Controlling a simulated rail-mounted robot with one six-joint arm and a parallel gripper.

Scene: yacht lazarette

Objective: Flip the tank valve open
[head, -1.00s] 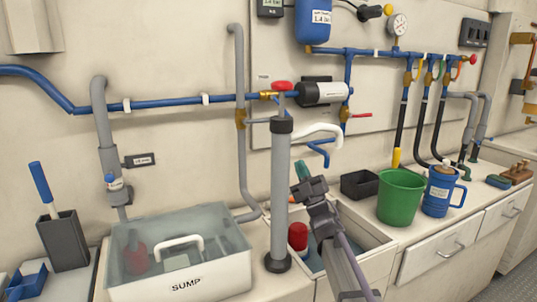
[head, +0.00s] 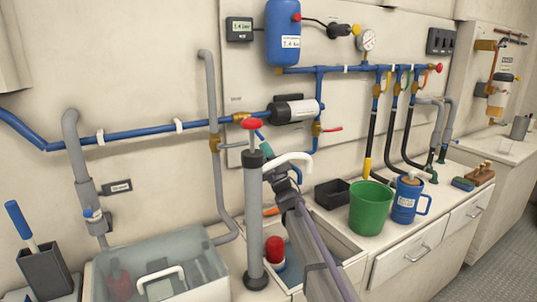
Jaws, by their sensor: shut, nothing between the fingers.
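No part is readably marked as the tank valve. A brass valve (head: 240,117) sits on the blue pipe left of the cylindrical pump, partly behind the red handle (head: 252,124) of a grey upright hand pump. Another brass valve (head: 316,129) with a red lever (head: 333,129) is on the vertical blue pipe, its lever pointing right. My gripper (head: 265,150) is shut and empty, just right of the hand pump's top and below the blue pipe. It looks apart from both valves, though depth is hard to judge. Its fingertips are small and partly unclear.
The hand pump (head: 254,220) and its white spout (head: 288,160) stand close to my gripper. A clear sump box (head: 205,290) is at lower left. A green bucket (head: 370,208), black bin (head: 331,192) and blue jug (head: 407,198) stand on the counter. A blue tank (head: 283,30) hangs above.

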